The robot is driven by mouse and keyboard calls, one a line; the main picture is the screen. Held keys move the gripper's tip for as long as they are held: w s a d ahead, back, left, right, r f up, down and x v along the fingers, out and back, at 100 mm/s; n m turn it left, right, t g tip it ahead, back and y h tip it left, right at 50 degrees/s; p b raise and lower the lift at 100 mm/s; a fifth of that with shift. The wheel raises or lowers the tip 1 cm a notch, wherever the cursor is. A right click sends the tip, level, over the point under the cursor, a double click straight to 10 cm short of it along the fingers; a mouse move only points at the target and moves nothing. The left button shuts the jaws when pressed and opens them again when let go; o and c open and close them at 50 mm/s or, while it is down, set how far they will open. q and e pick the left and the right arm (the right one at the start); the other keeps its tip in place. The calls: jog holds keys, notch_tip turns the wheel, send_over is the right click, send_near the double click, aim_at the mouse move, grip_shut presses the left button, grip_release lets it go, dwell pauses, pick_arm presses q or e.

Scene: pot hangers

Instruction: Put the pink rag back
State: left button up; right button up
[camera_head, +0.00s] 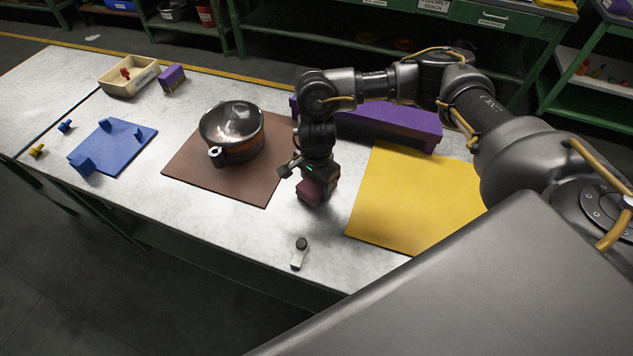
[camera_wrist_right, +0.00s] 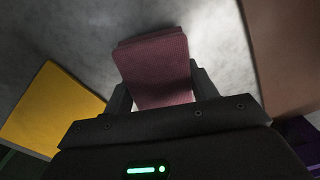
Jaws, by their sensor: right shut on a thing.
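The pink rag (camera_head: 310,192) is a small folded dusky-pink cloth. My right gripper (camera_head: 312,184) points down and is shut on it, over the bare grey table strip between the brown mat and the yellow mat. In the right wrist view the rag (camera_wrist_right: 154,70) sits between the two fingers of the gripper (camera_wrist_right: 156,84), with its ribbed face showing. I cannot tell whether the rag touches the table. My left gripper is not in view.
A metal pot (camera_head: 232,128) stands on the brown mat (camera_head: 185,165). The yellow mat (camera_head: 400,205) is bare. A purple bench (camera_head: 400,130) stands behind. A blue plate (camera_head: 112,150), cream bin (camera_head: 128,80), purple brush (camera_head: 172,76) and small grey-black part (camera_head: 299,255) also lie on the table.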

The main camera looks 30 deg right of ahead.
jog(key=shift+f, duration=0.2)
jog(key=o, duration=1.1)
jog(key=shift+r, duration=0.15)
notch_tip(320, 180, up, 12)
jog(key=shift+r+b, duration=0.1)
jog(key=shift+b, duration=0.45)
